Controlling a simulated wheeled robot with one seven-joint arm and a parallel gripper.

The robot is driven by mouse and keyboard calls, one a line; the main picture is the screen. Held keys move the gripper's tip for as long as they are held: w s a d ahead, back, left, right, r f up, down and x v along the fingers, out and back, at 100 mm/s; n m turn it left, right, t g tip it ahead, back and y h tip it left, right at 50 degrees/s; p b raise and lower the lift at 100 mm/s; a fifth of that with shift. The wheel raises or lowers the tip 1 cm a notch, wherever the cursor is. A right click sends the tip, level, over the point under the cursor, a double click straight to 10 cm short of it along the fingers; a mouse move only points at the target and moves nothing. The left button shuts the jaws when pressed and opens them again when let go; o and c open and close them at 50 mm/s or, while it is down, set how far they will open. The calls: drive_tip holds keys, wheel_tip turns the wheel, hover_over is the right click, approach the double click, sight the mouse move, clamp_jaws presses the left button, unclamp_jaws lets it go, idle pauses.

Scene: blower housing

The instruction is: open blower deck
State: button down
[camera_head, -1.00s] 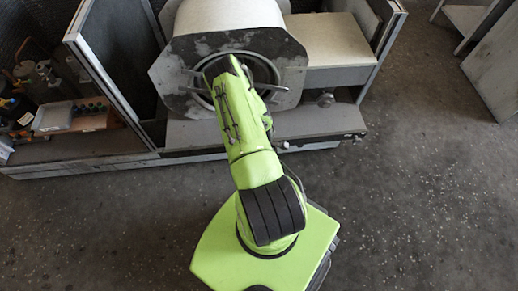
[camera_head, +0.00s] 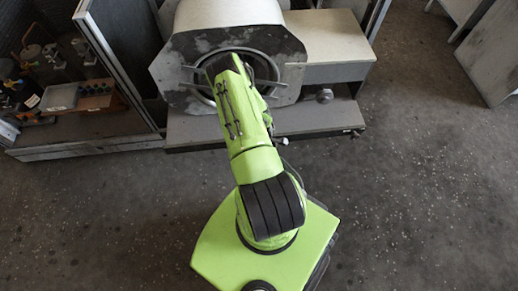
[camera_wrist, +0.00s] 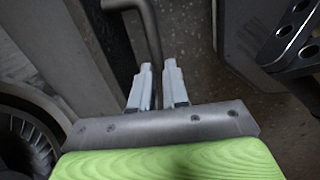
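The blower deck (camera_head: 190,130) is a grey platform that projects forward past the front of the cabinet frame (camera_head: 85,150). It carries the blower housing (camera_head: 185,60), a pale drum with a worn grey octagonal front plate. In the wrist view a bent dark metal handle (camera_wrist: 148,30) runs down between the two pale fingers of my gripper (camera_wrist: 158,85). The fingers are close together on either side of it and look shut on it. In the head view my arm covers the middle of the housing front and hides the gripper and handle.
A pale box (camera_head: 325,40) sits on the deck to the right of the drum. A grey table or panel (camera_head: 490,60) stands at far right. The floor at right is clear.

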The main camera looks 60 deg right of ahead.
drive_tip(key=c, duration=1.1)
unclamp_jaws()
drive_tip(key=r+p, duration=0.1)
drive_tip(key=r, duration=0.4)
drive_tip(key=s+a+r+p, duration=0.1)
drive_tip(key=r+p, duration=0.1)
drive_tip(key=r, duration=0.3)
drive_tip(key=s+a+r+p, duration=0.1)
drive_tip(key=r+p, duration=0.1)
drive_tip(key=r, duration=0.3)
drive_tip(key=shift+a+r, duration=0.2)
drive_tip(key=shift+r, duration=0.05)
